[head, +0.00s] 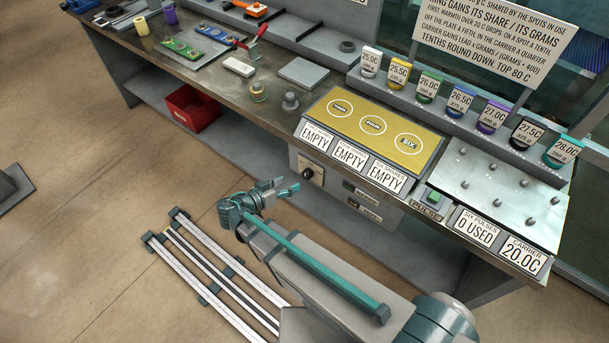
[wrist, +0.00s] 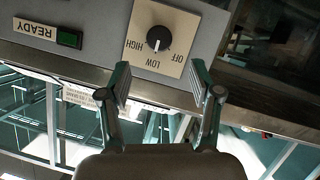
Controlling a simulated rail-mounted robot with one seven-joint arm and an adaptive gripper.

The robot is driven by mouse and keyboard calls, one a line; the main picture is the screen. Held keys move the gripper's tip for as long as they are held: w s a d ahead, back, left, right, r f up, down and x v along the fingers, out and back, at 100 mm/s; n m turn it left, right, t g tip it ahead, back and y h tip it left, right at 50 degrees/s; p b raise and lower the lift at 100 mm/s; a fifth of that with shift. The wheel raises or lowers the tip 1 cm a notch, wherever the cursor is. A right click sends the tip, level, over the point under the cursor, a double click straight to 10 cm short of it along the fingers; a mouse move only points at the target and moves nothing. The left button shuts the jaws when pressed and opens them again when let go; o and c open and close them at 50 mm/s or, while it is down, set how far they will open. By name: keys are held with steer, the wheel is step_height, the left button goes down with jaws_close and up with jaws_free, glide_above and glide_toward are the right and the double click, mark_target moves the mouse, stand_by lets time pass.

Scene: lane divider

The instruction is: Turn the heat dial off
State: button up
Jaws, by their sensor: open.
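The heat dial (wrist: 158,38) is a round black knob with a white pointer mark on a cream plate marked HIGH, LOW and OFF. In the wrist view the plate appears upside down and the pointer mark faces LOW. The dial also shows on the bench's front panel in the head view (head: 307,174). My gripper (head: 287,188) is in front of the panel, near the dial. In the wrist view my gripper (wrist: 160,83) has its two fingers spread wide, with nothing between them. The dial lies beyond the fingertips, roughly centred between them, and is not touched.
A green button beside a READY label (wrist: 37,30) is on the same panel. Above the panel, the bench holds a yellow plate (head: 374,126) with three EMPTY cards and a PULSE button (head: 433,197). Several labelled containers line the back. A red bin (head: 193,108) is on the lower shelf.

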mark_target(305, 175)
steer(key=p+x, duration=0.3)
steer(key=x, duration=0.5)
steer(key=shift+w+d+f, duration=0.1)
steer(key=shift+d+f, duration=0.05)
steer(key=shift+d, duration=0.05)
steer(key=c, duration=1.1)
steer(key=shift+c, duration=0.2)
